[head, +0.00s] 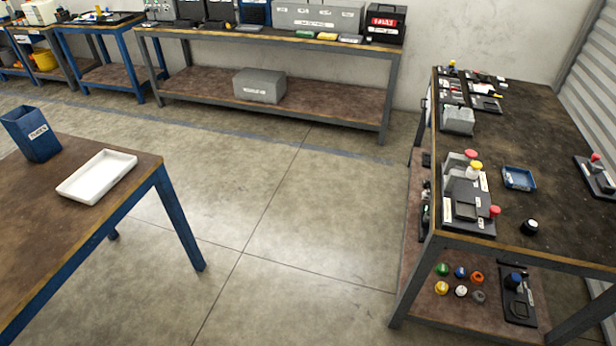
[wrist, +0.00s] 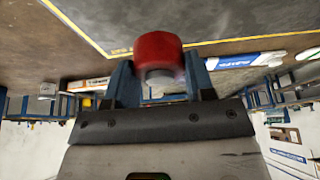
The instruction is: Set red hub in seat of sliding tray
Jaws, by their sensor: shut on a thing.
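The red hub (wrist: 158,48) is a short, round red piece with a paler lower face, in the wrist view. My gripper (wrist: 160,78) is shut on it, with a blue finger on each side. The hub is in the air, and my gripper and arm do not show in the head view. In the head view, a dark plate with a square recess (head: 466,210) is at the front of a grey fixture on the right table. It may be the sliding tray, but I cannot tell for sure. No seat is clear in the wrist view.
The right table (head: 560,130) also holds a small blue tray (head: 519,179), a black knob (head: 530,227) and red and yellow knobs. Several coloured knobs (head: 460,280) lie on its lower shelf. A white tray (head: 97,176) is on the left table. The floor between is clear.

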